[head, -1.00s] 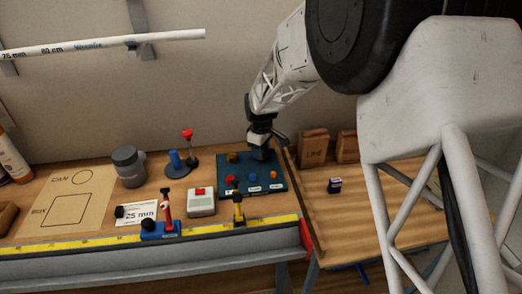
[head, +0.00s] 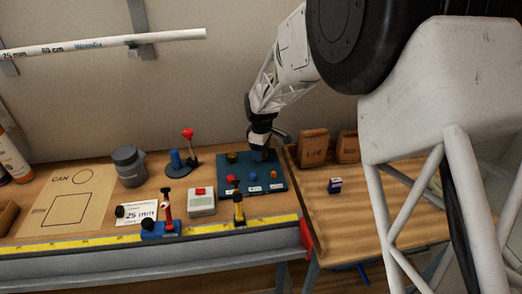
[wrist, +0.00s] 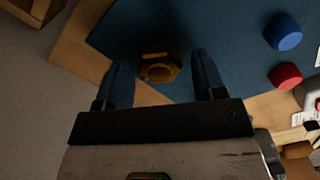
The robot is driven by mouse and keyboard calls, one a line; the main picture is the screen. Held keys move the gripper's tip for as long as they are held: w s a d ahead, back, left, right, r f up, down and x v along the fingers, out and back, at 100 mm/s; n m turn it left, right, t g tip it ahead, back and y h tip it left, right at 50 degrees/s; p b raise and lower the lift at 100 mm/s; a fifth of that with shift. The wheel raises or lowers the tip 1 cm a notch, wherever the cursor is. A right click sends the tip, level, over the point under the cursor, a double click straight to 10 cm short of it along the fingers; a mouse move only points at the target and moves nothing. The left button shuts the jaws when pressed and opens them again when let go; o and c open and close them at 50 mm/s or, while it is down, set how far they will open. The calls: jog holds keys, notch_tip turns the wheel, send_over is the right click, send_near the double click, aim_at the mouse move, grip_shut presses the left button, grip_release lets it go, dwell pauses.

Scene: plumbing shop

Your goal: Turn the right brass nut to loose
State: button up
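A blue board (head: 222,184) on the bench carries the brass nuts and a row of knobs. In the head view, the left brass nut (head: 232,157) is clear of my gripper (head: 263,155), which is over the board's back right part and hides the right nut. In the wrist view, my gripper (wrist: 160,78) is open, its two dark fingers apart. A brass nut (wrist: 158,67) shows between them; it lines up with the red knob, so it looks like the left one. I see no contact.
Red (head: 231,179), blue (head: 253,177) and orange (head: 273,175) knobs stand along the board's front. A grey box with a red button (head: 201,202) and a red-topped lever (head: 188,134) are to the left. Brown blocks (head: 313,147) stand to the right.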

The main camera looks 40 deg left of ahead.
jog(key=shift+r, duration=3.9)
